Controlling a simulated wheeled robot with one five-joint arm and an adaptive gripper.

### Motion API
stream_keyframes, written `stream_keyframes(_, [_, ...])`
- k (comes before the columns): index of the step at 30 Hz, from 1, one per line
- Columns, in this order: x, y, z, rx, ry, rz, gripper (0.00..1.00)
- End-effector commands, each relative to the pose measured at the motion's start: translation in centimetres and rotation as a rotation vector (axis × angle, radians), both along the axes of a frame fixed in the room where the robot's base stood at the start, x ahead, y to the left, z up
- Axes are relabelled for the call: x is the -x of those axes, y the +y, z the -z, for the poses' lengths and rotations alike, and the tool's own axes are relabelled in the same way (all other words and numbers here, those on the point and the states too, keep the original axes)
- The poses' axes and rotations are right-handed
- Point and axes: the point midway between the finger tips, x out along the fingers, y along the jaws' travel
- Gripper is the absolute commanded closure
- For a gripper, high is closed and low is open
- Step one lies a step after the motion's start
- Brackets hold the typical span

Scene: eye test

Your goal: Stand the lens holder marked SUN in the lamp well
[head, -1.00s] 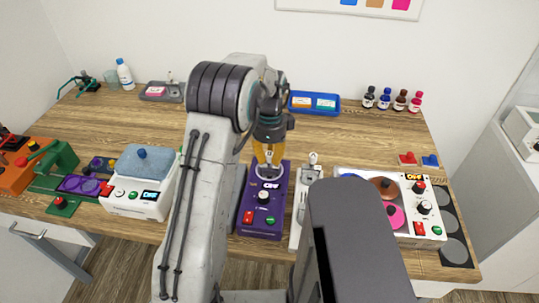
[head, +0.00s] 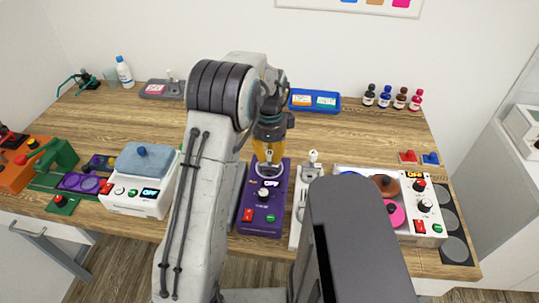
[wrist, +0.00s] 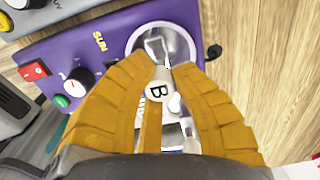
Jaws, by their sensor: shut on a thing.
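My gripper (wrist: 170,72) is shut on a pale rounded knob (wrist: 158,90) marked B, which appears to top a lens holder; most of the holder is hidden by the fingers. In the head view my gripper (head: 269,160) is over the far end of the purple lamp box (head: 262,214). The round grey lamp well (wrist: 184,37) lies right by the fingertips in the wrist view. A pale grey piece (wrist: 155,47) shows within its ring; I cannot tell whether it is seated. The word SUN (wrist: 99,41) is on the purple box.
A white stand (head: 297,225) is close to the right of the purple box. A white unit (head: 420,236) with coloured discs is farther right. A white box with a grey-blue lid (head: 145,165) is at left. A blue tray (head: 315,109) is behind; bare wood lies between.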

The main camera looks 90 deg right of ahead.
Motion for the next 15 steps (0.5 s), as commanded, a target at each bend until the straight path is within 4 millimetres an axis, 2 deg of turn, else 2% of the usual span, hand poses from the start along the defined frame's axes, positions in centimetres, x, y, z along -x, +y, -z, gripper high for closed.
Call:
stream_keyframes(11, [0.0,0.01,0.46,0.0,0.0,0.0,1.0])
stream_keyframes(12, [0.0,0.01,0.44,0.0,0.0,0.0,0.77])
stream_keyframes(15, [0.0,0.01,0.42,0.0,0.0,0.0,0.69])
